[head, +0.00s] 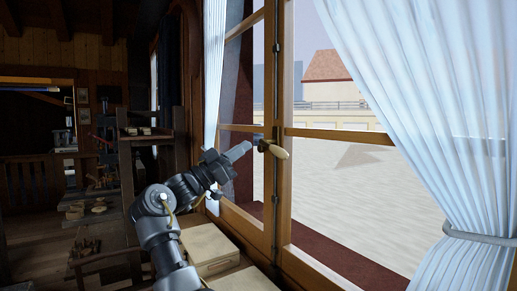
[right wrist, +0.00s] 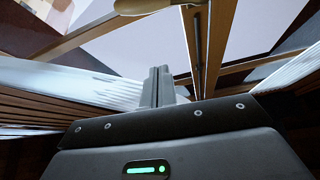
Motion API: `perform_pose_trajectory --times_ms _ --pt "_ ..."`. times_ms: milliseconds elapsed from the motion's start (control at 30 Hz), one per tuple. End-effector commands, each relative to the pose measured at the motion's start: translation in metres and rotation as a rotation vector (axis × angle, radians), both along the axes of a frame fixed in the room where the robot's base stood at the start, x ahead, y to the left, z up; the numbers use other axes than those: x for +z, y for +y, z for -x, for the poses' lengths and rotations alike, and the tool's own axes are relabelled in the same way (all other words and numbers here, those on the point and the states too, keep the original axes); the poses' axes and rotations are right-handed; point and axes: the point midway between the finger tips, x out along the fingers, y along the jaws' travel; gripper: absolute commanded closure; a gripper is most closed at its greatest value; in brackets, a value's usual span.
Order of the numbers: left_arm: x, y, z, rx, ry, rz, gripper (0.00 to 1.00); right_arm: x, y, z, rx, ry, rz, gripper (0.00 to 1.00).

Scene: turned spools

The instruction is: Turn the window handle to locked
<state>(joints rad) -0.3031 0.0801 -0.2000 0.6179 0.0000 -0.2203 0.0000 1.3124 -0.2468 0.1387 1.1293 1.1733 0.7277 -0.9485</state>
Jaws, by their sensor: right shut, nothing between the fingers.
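The window handle (head: 277,151) has a pale wooden grip on a dark mount on the window's middle upright. Its grip points right and slightly down, close to level. My right gripper (head: 247,147) is shut and empty, its fingertips just left of the handle's mount. I cannot tell whether they touch it. In the right wrist view the handle's grip (right wrist: 146,5) is cut off by the top edge, beyond the closed fingers (right wrist: 158,72) of my right gripper. My left gripper is not in view.
The window's wooden frame (head: 284,60) stands behind the handle. A white curtain (head: 420,80) hangs to the right, and another (head: 213,70) to the left. A pale box (head: 207,246) lies below my right arm. Dark shelving (head: 150,150) stands at left.

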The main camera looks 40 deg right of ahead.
Motion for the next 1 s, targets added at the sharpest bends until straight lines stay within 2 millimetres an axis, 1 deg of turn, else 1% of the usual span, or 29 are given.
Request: perform_pose_trajectory --times_ms 167,267,500,667,733,800,1000 --pt "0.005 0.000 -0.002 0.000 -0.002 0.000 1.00 0.006 -0.006 0.001 0.000 -0.001 0.001 1.00" --pt "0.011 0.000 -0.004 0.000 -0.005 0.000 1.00 0.014 -0.017 0.003 0.000 -0.003 0.002 1.00" --pt "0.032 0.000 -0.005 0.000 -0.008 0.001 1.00 0.041 -0.058 0.011 0.000 -0.005 0.004 1.00" --pt "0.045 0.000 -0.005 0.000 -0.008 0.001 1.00 0.056 -0.085 0.015 0.001 -0.004 0.004 1.00" --pt "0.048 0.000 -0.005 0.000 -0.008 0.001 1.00 0.042 -0.086 0.012 0.004 0.004 0.002 1.00" --pt "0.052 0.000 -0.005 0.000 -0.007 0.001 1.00 0.032 -0.088 0.012 0.005 0.002 0.002 1.00" --pt "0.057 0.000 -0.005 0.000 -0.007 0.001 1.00 0.016 -0.091 0.011 0.003 -0.002 0.003 1.00"
